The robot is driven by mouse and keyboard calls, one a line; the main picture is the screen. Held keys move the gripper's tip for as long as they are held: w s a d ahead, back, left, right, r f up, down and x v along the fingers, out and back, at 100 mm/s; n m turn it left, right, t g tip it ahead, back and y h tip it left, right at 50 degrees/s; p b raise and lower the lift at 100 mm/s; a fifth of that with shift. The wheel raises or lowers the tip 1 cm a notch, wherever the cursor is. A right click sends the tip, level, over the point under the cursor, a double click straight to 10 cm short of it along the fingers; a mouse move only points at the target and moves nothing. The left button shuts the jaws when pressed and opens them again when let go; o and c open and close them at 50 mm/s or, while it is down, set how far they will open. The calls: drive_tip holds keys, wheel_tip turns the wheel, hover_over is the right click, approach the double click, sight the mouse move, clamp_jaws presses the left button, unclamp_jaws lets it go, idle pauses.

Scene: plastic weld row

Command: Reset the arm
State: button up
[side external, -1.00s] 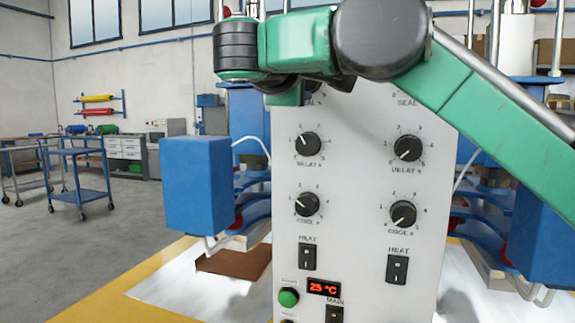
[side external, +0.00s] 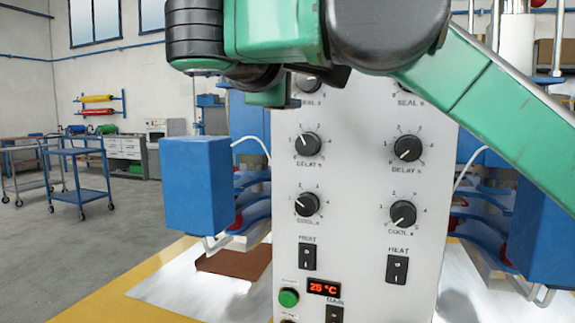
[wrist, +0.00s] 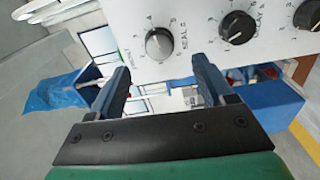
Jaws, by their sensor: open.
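In the side external view, my green and black arm crosses the top of the picture in front of the white control panel (side external: 350,200). In the wrist view, my gripper (wrist: 162,84) is open, its two blue-grey fingers well apart with nothing between them. The panel shows beyond the fingers, tilted, with black dials such as the seal dial (wrist: 159,43). Whether a finger touches the panel cannot be told. The side external view does not show the fingers clearly.
Blue blocks on the machine stand at the panel's left (side external: 197,185) and right (side external: 543,235). A brown piece (side external: 235,262) lies on the pale sheet below.

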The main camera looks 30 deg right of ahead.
drive_tip(key=shift+s+a, duration=0.3)
drive_tip(key=s+a+f+n+g+y, duration=0.2)
drive_tip(key=a+f+n+y, duration=0.1)
drive_tip(key=f+n+y, duration=0.45)
drive_tip(key=s+d+f+m+g+y, duration=0.1)
drive_tip(key=s+d+f+m, duration=0.3)
drive_tip(key=d+f+m, duration=0.4)
drive_tip(key=s+d+f+m+g+y, duration=0.2)
drive_tip(key=d+f+m, duration=0.6)
drive_tip(key=f, duration=0.9)
drive_tip(key=s+d+y, duration=0.2)
drive_tip(key=d, duration=0.1)
drive_tip(key=shift+s+g, duration=0.3)
drive_tip(key=shift+s, duration=0.1)
